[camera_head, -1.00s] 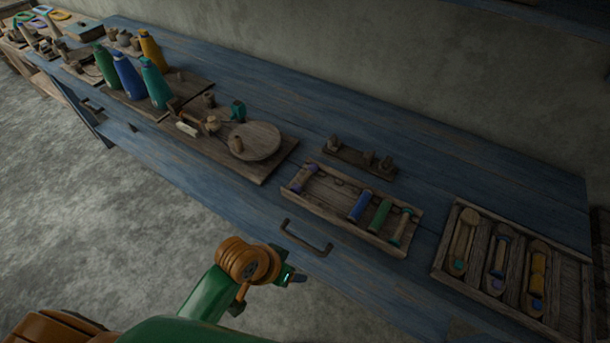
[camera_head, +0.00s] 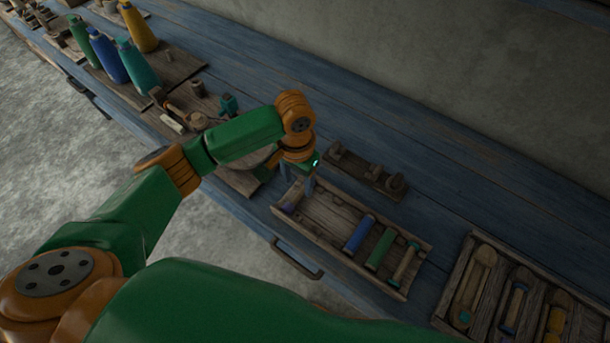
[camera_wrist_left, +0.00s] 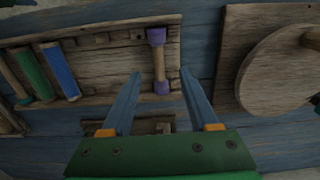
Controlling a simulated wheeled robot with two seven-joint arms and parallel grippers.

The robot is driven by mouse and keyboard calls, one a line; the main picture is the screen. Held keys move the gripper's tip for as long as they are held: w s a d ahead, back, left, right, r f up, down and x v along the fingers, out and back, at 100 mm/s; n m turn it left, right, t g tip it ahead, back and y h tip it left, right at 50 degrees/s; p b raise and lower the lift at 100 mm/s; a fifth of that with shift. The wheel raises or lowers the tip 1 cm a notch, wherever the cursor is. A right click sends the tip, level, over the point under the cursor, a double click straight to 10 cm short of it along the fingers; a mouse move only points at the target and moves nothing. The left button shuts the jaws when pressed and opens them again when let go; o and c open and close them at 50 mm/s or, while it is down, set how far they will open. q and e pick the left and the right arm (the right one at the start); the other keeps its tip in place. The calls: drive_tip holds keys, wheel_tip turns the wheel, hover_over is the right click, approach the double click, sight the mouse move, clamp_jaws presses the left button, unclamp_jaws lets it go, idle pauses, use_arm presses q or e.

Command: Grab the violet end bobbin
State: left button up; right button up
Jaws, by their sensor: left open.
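The violet end bobbin (camera_wrist_left: 158,62) has a pale wooden shaft and violet ends. It lies at one end of the wooden bobbin tray, and the left wrist view shows it whole. In the head view only a violet end (camera_head: 288,208) shows clearly; my gripper and arm hide much of the rest. My left gripper (camera_head: 298,180) is above that end of the tray. In the left wrist view its open fingers (camera_wrist_left: 160,73) point toward the bobbin, one fingertip on each side in the picture. Nothing is held. My right gripper is not in view.
The same tray (camera_head: 325,218) holds blue (camera_head: 359,234), green (camera_head: 381,249) and teal-ended (camera_head: 406,264) bobbins. A peg rack (camera_head: 362,173) stands behind it. A round wooden disc (camera_wrist_left: 285,68) is nearby. A shuttle tray (camera_head: 452,290) lies right. Bare blue tabletop is behind.

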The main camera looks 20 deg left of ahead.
sight(295, 198)
use_arm(q)
drive_tip(key=shift+s+a+f, duration=0.25)
drive_tip(key=shift+s+f, duration=0.85)
drive_tip(key=shift+f, duration=0.1)
wheel_tip(295, 198, down, 2)
drive_tip(key=shift+f, duration=0.2)
drive_tip(key=shift+w+f, duration=0.25)
drive_tip(key=shift+w, duration=0.2)
drive_tip(key=shift+s+r, duration=0.15)
drive_tip(key=shift+s, duration=0.1)
clamp_jaws()
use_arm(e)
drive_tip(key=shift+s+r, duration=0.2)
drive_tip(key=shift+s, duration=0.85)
use_arm(q)
drive_tip(key=shift+w, duration=0.1)
